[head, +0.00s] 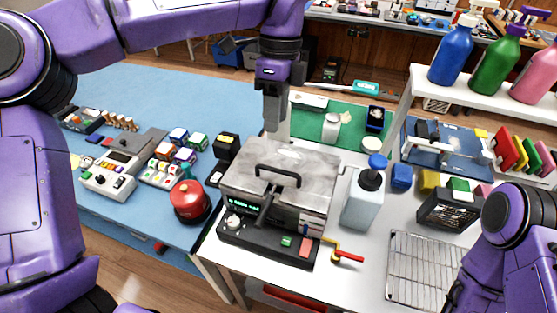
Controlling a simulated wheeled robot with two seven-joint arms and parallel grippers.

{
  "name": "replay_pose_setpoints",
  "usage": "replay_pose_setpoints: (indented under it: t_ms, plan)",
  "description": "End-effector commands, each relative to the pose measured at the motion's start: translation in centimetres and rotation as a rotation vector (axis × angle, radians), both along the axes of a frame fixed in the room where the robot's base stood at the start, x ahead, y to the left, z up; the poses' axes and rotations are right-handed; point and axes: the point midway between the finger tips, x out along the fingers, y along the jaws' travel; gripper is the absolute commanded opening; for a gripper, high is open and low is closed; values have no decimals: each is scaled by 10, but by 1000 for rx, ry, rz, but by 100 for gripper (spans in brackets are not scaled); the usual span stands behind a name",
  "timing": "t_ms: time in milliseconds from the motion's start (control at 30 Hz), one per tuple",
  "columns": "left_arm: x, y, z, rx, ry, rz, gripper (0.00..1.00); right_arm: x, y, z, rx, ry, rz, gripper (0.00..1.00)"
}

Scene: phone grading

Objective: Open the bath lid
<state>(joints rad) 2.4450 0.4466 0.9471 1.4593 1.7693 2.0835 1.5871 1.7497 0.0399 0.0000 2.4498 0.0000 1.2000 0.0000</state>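The bath (268,245) is a metal box with a dark control panel and a small green display, standing on the white table. Its grey metal lid (310,168) is down on top, with a black arched handle (278,170). My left gripper (276,132) points straight down, its grey fingers in front of the green mat and near the lid's far edge, away from the handle. The fingers show edge-on, so I cannot tell their opening or whether they touch the lid. My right arm (520,225) is at the lower right; its gripper is out of view.
A blue-capped bottle (362,198) stands close to the bath's right side. A red-handled valve (345,257) sticks out at its front right. A wire rack (420,265) lies further right. A red dome button (190,202) and a black box (226,149) are to the left.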

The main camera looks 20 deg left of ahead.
Motion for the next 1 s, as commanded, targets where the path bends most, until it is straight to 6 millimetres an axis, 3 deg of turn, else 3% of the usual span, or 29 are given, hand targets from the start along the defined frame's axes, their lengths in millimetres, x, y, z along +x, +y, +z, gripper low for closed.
replay_pose_setpoints:
  t_ms: [100,267,633,800,1000]
  plan:
    - [0,0,-14,1,0,0,38,0,0,-13,1,1,0,43]
    - [-4,1,-30,2,3,-2,38,0,0,-10,0,0,0,43]
    - [-18,1,-103,1,2,-3,38,0,0,1,0,0,0,43]
    - [-20,1,-115,2,0,-2,38,0,0,1,0,0,0,43]
    - [-20,1,-115,2,-1,-2,38,0,0,1,0,0,0,43]
